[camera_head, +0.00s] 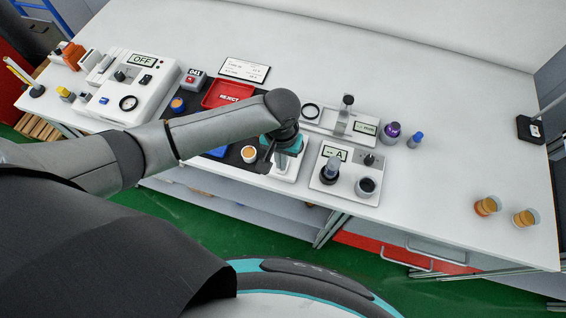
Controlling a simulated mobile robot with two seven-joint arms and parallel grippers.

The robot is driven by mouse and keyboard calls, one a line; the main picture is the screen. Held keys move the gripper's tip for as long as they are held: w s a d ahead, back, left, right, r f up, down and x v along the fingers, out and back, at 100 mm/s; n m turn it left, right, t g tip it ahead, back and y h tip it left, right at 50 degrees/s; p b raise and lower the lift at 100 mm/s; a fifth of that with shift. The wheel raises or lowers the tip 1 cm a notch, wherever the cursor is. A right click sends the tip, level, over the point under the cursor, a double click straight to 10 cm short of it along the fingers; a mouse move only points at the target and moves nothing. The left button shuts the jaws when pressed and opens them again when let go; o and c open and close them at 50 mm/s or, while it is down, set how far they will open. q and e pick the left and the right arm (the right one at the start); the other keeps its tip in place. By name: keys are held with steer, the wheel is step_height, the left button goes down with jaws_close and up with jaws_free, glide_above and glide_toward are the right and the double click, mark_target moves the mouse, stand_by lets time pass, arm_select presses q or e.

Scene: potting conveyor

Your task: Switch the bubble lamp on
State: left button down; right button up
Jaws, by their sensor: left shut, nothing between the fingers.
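No thing in view is labelled as the bubble lamp, so I cannot tell for sure which one it is. A white box device (150,105) at the far left has a display reading OFF (143,60), a dark knob and a small black switch. My left arm reaches across the bench from the left. Its gripper (270,150) is shut and empty, pointing down beside a small white device (292,170). The arm's end and teal wrist hide part of that device, and the fingertips are hard to make out. My right gripper is not in view.
A red REJECT tray (215,100) lies behind the arm. A white device with display A (324,185) stands right of the gripper. A purple-topped jar (391,133) and a blue-capped bottle (415,140) stand behind it. Two amber cups (486,206) sit far right. The right bench is mostly clear.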

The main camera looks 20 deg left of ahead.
arm_select(q)
steer(key=shift+f+b, duration=0.4)
steer(key=shift+f, duration=0.45)
stand_by(0.4)
step_height(320, 180, up, 7)
steer(key=p, duration=0.9)
stand_by(0.4)
